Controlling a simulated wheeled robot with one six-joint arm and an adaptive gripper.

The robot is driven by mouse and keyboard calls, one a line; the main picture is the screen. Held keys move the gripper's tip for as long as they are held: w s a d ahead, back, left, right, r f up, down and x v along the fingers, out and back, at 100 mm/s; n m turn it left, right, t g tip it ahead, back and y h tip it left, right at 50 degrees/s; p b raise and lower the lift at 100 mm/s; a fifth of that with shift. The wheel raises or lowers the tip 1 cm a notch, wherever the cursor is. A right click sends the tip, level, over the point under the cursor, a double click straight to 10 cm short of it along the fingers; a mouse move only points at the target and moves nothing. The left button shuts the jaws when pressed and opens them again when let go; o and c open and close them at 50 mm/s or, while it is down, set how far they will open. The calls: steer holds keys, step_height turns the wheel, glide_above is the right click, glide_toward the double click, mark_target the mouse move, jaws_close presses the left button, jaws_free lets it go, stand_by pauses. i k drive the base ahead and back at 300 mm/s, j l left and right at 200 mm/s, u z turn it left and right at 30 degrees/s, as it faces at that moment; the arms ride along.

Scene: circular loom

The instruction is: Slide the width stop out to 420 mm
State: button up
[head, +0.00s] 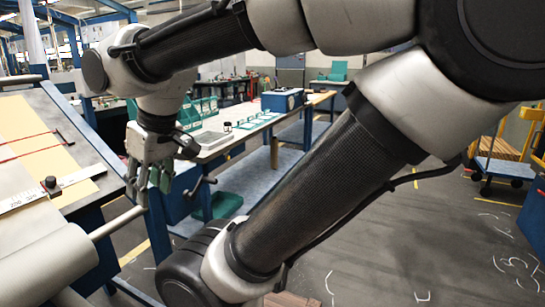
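The width stop is likely the small block with a black knob (51,184) on a pale ruler scale (22,197) at the left of the head view. The scale lies across a sloped table (90,160). Its numbers are too small to read surely, so I cannot tell the stop's setting. My gripper (149,192) points down, to the right of the stop and past the scale's right end. It is apart from the stop in the picture, and no held object shows. The gap between its fingers is unclear.
A pale roller (45,245) with a metal shaft (118,222) lies in front of the sloped table; the shaft's end appears close below my gripper. A workbench (225,137) with a blue box (282,100) stands behind. A blue cart (502,168) is at right. Open floor lies between.

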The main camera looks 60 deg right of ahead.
mark_target(50, 184)
steer(key=i+l+z, duration=0.15)
steer(key=l, duration=0.45)
steer(key=i+l+z, duration=0.2)
steer(key=l, duration=0.4)
steer(key=i+l+z, duration=0.15)
steer(key=l, duration=0.4)
steer(key=i+l+z, duration=0.15)
steer(key=i+l, duration=0.2)
steer(key=l, duration=0.15)
steer(key=i+l+z, duration=0.2)
steer(key=l, duration=0.3)
steer(key=i+l+z, duration=0.15)
steer(key=i+l, duration=0.25)
steer(key=u, duration=2.35)
steer(key=j+u, duration=0.35)
steer(key=i, duration=0.05)
